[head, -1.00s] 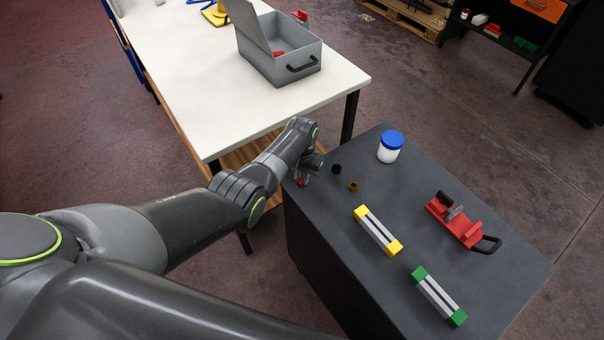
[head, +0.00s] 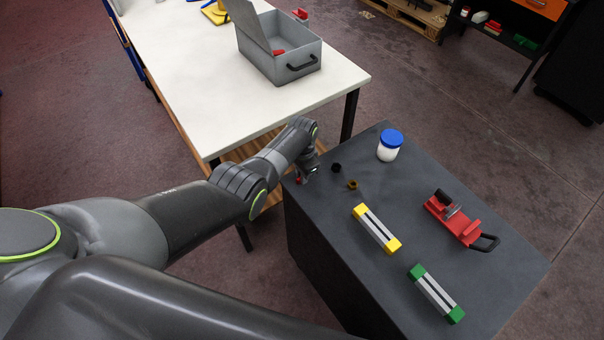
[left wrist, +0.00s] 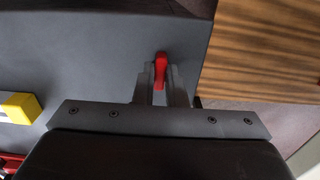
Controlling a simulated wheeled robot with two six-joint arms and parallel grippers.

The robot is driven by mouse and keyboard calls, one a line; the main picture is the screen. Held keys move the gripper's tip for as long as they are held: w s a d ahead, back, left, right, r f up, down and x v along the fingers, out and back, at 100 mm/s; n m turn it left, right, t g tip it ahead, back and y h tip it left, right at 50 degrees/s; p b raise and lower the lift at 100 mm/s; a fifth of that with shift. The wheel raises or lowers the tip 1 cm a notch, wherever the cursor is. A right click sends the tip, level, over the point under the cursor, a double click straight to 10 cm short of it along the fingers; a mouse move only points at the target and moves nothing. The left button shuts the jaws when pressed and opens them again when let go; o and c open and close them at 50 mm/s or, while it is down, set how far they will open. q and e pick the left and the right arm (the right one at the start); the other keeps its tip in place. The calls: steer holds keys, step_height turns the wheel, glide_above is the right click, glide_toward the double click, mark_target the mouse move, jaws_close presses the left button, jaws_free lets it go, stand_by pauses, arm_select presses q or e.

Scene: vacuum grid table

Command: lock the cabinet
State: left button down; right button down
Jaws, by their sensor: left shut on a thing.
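The dark grey cabinet (head: 310,240) stands front right, with several things on its top. My left gripper (head: 303,174) is at the cabinet's far left corner, next to the white table. In the left wrist view my left gripper (left wrist: 161,85) is shut on a small red piece (left wrist: 161,66), which sticks out past the fingertips. The piece lies close to the cabinet's edge. I cannot tell whether it is a key or a knob, or whether it is fixed to the cabinet. The lock itself does not show clearly. My right gripper is not in view.
On the cabinet top are a blue-lidded jar (head: 390,146), a black nut (head: 336,168), a brass nut (head: 352,184), a yellow-ended block (head: 376,229), a green-ended block (head: 436,294) and a red vise (head: 455,220). A grey toolbox (head: 280,55) stands on the white table (head: 200,110).

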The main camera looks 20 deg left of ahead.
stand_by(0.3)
arm_select(q)
steer(key=c, duration=1.5)
jaws_free()
steer(key=shift+r+p, duration=0.3)
steer(key=shift+r, duration=0.2)
step_height(320, 180, up, 16)
steer(key=shift+r+p, duration=0.2)
steer(key=shift+p, duration=0.45)
